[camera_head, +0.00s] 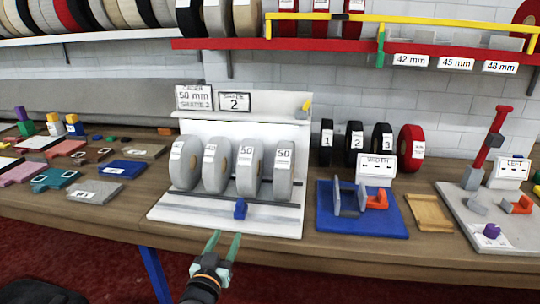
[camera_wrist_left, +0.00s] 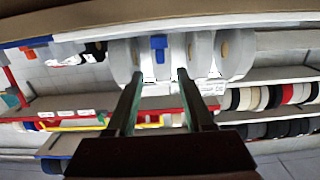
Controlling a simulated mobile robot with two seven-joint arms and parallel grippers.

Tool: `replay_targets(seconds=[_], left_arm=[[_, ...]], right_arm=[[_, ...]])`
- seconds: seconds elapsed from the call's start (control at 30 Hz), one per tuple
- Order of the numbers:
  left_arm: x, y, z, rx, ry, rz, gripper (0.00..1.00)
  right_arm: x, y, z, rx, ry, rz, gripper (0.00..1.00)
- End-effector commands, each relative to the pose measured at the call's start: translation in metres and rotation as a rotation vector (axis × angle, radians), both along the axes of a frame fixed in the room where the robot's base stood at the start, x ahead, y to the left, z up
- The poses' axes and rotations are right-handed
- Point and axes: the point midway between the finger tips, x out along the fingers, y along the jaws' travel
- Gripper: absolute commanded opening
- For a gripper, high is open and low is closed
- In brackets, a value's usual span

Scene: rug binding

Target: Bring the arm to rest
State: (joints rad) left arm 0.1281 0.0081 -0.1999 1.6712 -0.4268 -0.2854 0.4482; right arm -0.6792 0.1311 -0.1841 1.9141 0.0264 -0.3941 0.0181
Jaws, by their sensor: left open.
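My left gripper (camera_head: 226,246) is open and empty in the head view, with its two greenish fingers in front of the white stand's front edge. In the left wrist view the open fingers (camera_wrist_left: 156,80) point toward the grey rolls, with a gap between them. The white stand (camera_head: 165,215) holds several grey tape rolls (camera_head: 215,165) upright in a row. A small blue block (camera_head: 240,209) sits on the stand's rail, and it also shows between the fingers in the left wrist view (camera_wrist_left: 159,48). My right gripper does not show in either view.
Right of the stand are a blue fixture board (camera_head: 335,222), a wooden tray (camera_head: 428,214) and a grey board (camera_head: 470,215) with a red lever (camera_head: 487,140). Samples and blocks (camera_head: 75,125) crowd the table's left. Shelves of rolls hang above. The space before the table is free.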

Motion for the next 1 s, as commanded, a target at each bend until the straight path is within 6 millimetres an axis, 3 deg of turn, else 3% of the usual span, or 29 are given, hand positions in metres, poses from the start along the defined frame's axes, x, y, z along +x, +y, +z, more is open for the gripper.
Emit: replay_targets(seconds=[0.17, 0.33, 0.5, 0.6, 0.73, 1.0], left_arm=[[-0.064, 0.008, -0.077, 0.019, 0.188, -0.015, 0.53], [-0.158, 0.012, -0.150, 0.039, 0.411, -0.053, 0.53], [-0.246, 0.013, -0.192, 0.048, 0.592, -0.100, 0.53], [-0.281, 0.012, -0.204, 0.049, 0.660, -0.121, 0.53], [-0.304, 0.011, -0.210, 0.049, 0.702, -0.136, 0.53], [-0.307, 0.011, -0.212, 0.050, 0.709, -0.138, 0.53]], right_arm=[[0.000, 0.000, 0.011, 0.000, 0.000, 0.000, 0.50], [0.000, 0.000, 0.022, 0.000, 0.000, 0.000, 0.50], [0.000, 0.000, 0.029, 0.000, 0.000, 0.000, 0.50], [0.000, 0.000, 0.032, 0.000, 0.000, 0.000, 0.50], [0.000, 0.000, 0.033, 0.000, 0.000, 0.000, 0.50], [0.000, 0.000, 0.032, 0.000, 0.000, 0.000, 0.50]])
